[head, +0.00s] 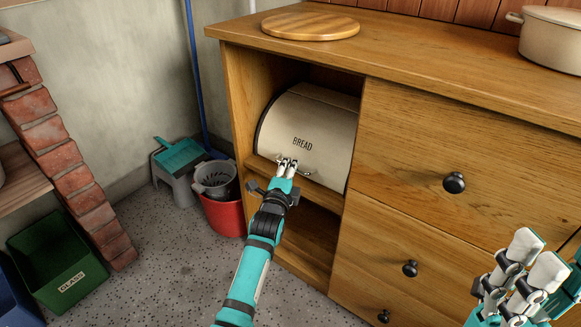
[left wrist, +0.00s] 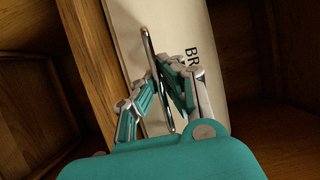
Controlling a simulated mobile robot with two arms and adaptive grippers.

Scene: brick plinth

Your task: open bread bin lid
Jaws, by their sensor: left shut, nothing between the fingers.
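The cream bread bin (head: 310,115), marked BREAD, sits in the open upper compartment of the wooden cabinet. Its curved lid is down. A thin metal bar handle (head: 305,174) runs along the lid's lower front, partly hidden by my left gripper (head: 287,163). That gripper is shut and empty, right at the handle. In the left wrist view, the handle (left wrist: 150,50) passes close by the fingertips of the left gripper (left wrist: 158,82); whether they touch it is unclear. My right gripper (head: 537,258) is at the lower right, empty, its fingers apart, away from the bin.
The cabinet (head: 450,130) has drawers with black knobs on the right and an open lower compartment below the bin. A round wooden board (head: 310,26) and a pot (head: 550,40) stand on top. A red bucket (head: 222,215) and green crate (head: 58,262) are on the floor at left.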

